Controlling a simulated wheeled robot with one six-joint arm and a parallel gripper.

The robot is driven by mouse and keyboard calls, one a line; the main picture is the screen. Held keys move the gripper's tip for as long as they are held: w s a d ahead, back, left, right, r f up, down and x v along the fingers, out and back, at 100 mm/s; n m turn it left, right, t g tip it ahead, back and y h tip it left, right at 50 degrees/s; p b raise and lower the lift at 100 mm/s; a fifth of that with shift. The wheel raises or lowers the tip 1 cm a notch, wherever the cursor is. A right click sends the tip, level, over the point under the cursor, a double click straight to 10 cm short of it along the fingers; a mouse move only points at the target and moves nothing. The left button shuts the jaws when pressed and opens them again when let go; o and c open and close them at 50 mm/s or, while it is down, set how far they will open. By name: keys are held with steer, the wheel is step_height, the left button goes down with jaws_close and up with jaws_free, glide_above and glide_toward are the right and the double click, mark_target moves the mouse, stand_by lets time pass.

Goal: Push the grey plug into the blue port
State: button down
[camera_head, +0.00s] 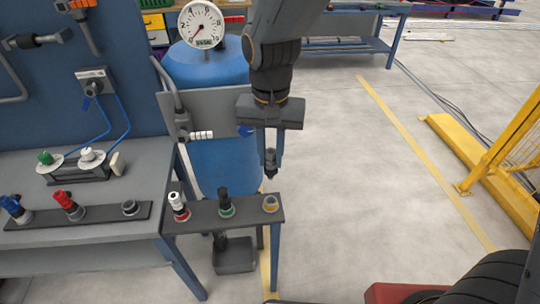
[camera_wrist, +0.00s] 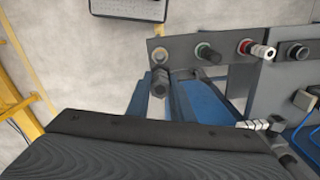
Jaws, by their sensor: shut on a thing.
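The wrist view also shows the plug (camera_wrist: 160,84) between the fingers, apart from the shelf. A blue round piece (camera_head: 245,130), perhaps the blue port, sits on the upright grey panel just left of the gripper. It is partly hidden, and I cannot make out its opening. In the wrist view my gripper's body hides that part of the panel.
The shelf (camera_head: 240,213) holds an empty yellow-ringed port (camera_head: 270,203), a green-ringed port with a black plug (camera_head: 225,202) and a red-ringed one with a white plug (camera_head: 178,206). A white plug (camera_head: 201,135) protrudes from the panel. A blue tank (camera_head: 210,70) stands behind. Right floor is open.

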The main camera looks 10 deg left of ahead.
steer(key=shift+r+p, duration=2.45)
steer(key=shift+r, duration=0.45)
